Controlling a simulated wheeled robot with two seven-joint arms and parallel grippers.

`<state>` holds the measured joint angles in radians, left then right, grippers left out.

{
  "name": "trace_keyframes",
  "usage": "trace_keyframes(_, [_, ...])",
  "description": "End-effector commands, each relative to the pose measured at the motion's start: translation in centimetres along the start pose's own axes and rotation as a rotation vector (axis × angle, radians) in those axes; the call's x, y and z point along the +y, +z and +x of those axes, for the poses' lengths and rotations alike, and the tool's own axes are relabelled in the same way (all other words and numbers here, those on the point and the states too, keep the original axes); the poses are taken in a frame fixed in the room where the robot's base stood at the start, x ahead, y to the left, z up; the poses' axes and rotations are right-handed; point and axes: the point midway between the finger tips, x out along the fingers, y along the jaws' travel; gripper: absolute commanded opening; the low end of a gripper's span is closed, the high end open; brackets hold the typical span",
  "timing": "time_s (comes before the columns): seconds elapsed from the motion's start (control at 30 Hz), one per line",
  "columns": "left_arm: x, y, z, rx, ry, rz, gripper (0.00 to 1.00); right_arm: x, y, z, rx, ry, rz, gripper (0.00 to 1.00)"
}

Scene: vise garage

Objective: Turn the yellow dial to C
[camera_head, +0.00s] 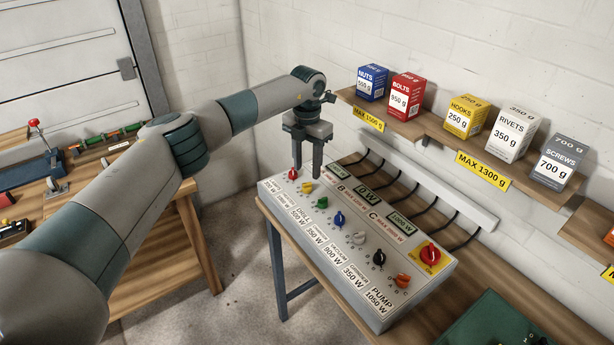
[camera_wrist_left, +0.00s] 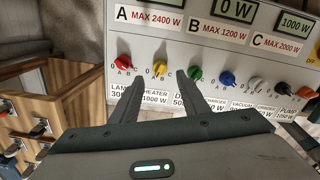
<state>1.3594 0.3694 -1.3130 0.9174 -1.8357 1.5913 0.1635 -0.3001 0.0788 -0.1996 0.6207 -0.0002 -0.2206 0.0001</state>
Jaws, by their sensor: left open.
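The yellow dial (camera_head: 306,188) is second from the left in the row of dials on the grey control panel (camera_head: 345,285). It also shows in the left wrist view (camera_wrist_left: 160,68), above a label reading HEATER 1000 W. Its letter setting is too small to tell for sure. My left gripper (camera_head: 308,174) is open and points down over the panel's left end. In the left wrist view its two fingertips (camera_wrist_left: 161,80) are apart, one to each side below the yellow dial, with nothing between them. I cannot tell whether they touch it. My right gripper is out of view.
A red dial (camera_wrist_left: 124,61) is close on the left and a green dial (camera_wrist_left: 195,73) on the right. Blue, white, black and orange dials follow. The B display (camera_wrist_left: 236,9) reads 0 W and the C display (camera_wrist_left: 295,24) 1000 W. A shelf (camera_head: 400,119) with boxes hangs behind.

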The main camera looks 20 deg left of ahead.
Motion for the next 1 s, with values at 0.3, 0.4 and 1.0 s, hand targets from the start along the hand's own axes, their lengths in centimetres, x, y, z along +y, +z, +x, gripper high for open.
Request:
trace_keyframes(0.3, [-0.1,0.0,4.6,0.001,-0.001,0.0,0.41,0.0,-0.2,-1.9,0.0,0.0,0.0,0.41])
trace_keyframes(0.4, [0.0,0.0,5.4,0.001,0.0,0.0,0.41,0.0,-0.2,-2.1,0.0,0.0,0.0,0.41])
trace_keyframes(1.0, [0.0,0.0,6.1,0.0,0.001,0.001,0.0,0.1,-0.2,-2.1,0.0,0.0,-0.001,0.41])
